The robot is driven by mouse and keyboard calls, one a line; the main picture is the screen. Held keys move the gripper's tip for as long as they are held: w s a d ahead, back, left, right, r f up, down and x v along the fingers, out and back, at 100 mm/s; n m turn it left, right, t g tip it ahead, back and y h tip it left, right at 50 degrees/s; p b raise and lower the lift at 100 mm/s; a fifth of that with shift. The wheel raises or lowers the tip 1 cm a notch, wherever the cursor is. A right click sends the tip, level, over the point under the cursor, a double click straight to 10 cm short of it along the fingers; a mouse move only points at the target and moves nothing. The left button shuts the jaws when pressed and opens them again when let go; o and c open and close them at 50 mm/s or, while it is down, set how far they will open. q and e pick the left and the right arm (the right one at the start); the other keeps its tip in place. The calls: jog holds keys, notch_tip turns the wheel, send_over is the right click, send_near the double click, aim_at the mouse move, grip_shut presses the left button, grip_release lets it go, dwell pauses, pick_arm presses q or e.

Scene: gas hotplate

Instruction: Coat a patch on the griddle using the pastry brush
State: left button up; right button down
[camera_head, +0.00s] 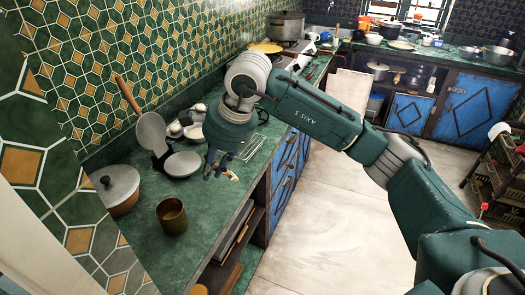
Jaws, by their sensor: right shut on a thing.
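My right gripper (219,168) points down over the green counter (240,195), to the right of a grey round pan. It is shut on a small, thin thing with a pale and reddish part, which I take to be the pastry brush (232,175). The fingers hide most of it, and I cannot tell whether it touches the counter. The griddle cannot be picked out with certainty; the far hotplate (303,46) is partly hidden by pans and my arm. My left gripper is not in view.
The grey pan (183,164), a brass cup (172,216) and a lidded pot (118,188) stand on the near counter. A yellow pan (265,47) and a large pot (286,25) are at the far end.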

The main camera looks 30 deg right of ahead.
jog(key=a+f+n+y+b, duration=0.2)
jog(key=a+f+y, duration=0.15)
jog(key=a, duration=1.25)
jog(key=shift+t, duration=0.4)
jog(key=shift+s+d+f+b, duration=0.1)
jog(key=shift+f+b, duration=0.2)
jog(key=shift+f, duration=1.1)
jog(key=shift+s+d+f+b, duration=0.1)
jog(key=shift+f+b, duration=0.15)
jog(key=shift+f, duration=1.1)
jog(key=shift+f+b, duration=0.65)
jog(key=shift+f+b, duration=0.1)
jog(key=shift+b, duration=0.35)
